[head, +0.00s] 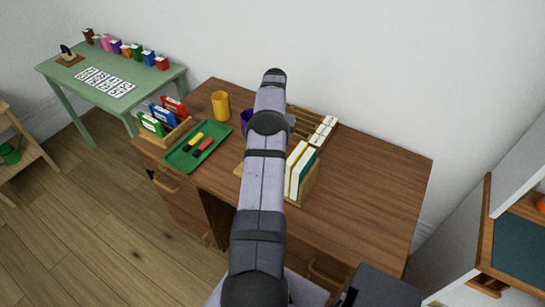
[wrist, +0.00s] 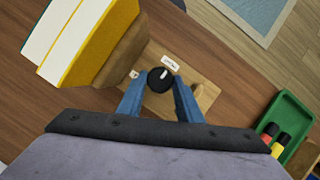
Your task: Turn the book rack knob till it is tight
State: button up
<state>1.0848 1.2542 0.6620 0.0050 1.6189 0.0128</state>
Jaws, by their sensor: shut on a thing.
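The book rack is wooden, with an end block and base board (wrist: 207,75) in the wrist view. White and yellow books (wrist: 80,40) stand against it. In the head view the rack (head: 309,187) shows partly at the right of my arm. The knob (wrist: 161,77) is round and black with a white pointer mark, and sits on the base board. A small white label (wrist: 170,62) lies just beyond it, and another beside it. My gripper (wrist: 159,86) has its blue fingers on both sides of the knob, shut on it. In the head view my arm hides knob and gripper.
The rack stands on a brown desk (head: 375,190). A green tray (head: 178,158) with markers, a yellow cup (head: 221,106), a purple cup (head: 246,118) and a box of books (head: 160,137) are left of my arm. A slotted rack (head: 322,133) stands behind. The desk's right side is clear.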

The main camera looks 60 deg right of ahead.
dwell(0.5)
jog(key=o, duration=1)
jog(key=shift+o, duration=0.2)
notch_tip(320, 180, up, 10)
jog(key=b, duration=0.1)
